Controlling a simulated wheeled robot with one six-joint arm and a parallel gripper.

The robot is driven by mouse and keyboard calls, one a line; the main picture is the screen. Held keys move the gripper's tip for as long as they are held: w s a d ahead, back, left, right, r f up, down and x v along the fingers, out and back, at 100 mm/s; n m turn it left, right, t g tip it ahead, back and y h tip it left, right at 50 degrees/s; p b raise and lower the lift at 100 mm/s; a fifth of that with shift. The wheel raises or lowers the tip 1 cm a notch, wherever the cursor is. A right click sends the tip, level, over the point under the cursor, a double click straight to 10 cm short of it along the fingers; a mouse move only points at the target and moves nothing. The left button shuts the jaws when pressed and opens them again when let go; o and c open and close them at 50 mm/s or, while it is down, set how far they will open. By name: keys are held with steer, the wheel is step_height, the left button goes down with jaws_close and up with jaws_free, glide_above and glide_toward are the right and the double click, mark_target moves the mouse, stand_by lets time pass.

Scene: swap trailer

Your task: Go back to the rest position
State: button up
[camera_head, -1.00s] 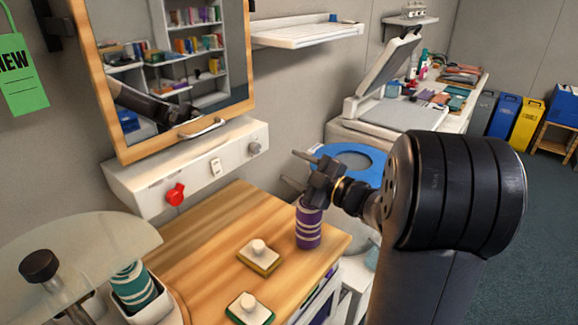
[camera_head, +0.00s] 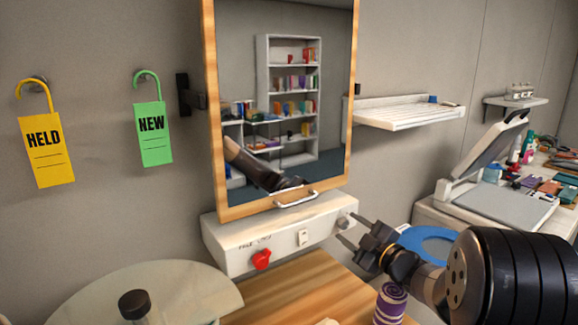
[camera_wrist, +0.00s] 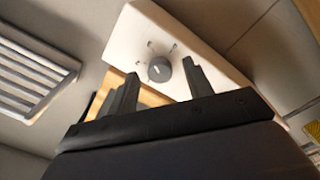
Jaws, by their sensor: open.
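My gripper (camera_head: 358,233) is in the lower right of the head view, in front of the white control box. Its two fingers are spread apart with nothing between them. In the wrist view my gripper (camera_wrist: 157,85) also shows open and empty, with a grey knob (camera_wrist: 160,69) of the box seen beyond the gap. The purple striped cup (camera_head: 391,303) stands on the wooden top below my gripper, apart from it, and is cut by the picture's lower edge.
A wood-framed mirror (camera_head: 213,120) stands above the white box (camera_head: 230,250), which has a red knob (camera_head: 261,259). A round glass plate (camera_head: 90,300) is at lower left. A slatted shelf (camera_head: 410,113) juts from the wall. A blue ring (camera_head: 445,243) lies behind my arm.

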steer(key=shift+w+a, duration=0.25)
steer(key=shift+w, duration=0.05)
steer(key=shift+s+d, duration=0.15)
